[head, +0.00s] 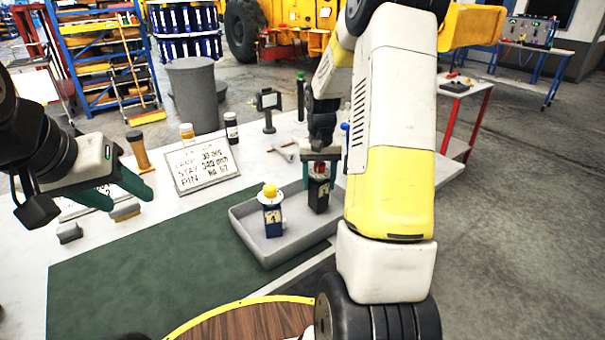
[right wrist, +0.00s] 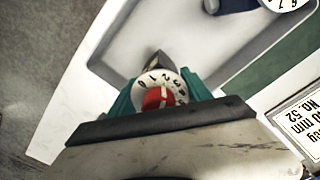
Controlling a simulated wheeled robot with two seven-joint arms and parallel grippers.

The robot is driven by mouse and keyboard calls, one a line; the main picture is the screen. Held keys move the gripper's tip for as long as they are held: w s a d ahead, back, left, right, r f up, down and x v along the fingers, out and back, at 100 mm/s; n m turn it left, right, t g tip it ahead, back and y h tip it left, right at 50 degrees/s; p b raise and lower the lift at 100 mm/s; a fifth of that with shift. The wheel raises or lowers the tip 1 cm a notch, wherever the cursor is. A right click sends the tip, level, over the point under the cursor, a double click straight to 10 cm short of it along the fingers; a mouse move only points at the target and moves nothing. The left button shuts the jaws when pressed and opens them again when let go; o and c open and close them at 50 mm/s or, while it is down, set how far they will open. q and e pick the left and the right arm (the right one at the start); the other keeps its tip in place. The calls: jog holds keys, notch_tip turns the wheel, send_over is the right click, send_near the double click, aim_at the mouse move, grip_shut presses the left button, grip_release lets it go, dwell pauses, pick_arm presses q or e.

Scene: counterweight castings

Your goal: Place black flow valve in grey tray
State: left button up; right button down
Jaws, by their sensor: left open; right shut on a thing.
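The black flow valve (head: 318,195), with a red knob on top, stands upright over the right part of the grey tray (head: 262,251). I cannot tell whether its base touches the tray floor. My right gripper (head: 320,168) is shut on it from above. In the right wrist view the valve's white dial and red knob (right wrist: 158,98) show between the teal fingers, with the tray (right wrist: 205,35) behind. My left gripper (head: 120,192) is open and empty over the left side of the table, away from the tray.
A blue valve with a yellow knob (head: 272,215) stands in the tray, left of the black one. A sign (head: 202,163), several bottles and a small stand (head: 268,108) are behind. A green mat (head: 150,285) lies clear in front. My right arm hides the tray's right end.

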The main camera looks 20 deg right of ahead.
jog(key=shift+f, duration=0.3)
jog(key=shift+f, duration=0.15)
jog(key=shift+c, duration=2.3)
grip_release()
notch_tip(320, 180, up, 12)
jog(key=shift+f, duration=0.1)
jog(key=shift+s+a+r, duration=0.1)
jog(key=shift+r, duration=0.2)
jog(key=s+a+r+n+t+y, duration=0.1)
jog(key=s+a+r+t, duration=0.2)
jog(key=s+a, duration=0.3)
jog(key=s+a+r+n+t+y, duration=0.1)
jog(key=s+a+r, duration=0.5)
jog(key=s, duration=1)
jog(key=shift+s+a+r+n+t, duration=0.2)
jog(key=shift+n+t, duration=0.5)
jog(key=shift+t, duration=0.4)
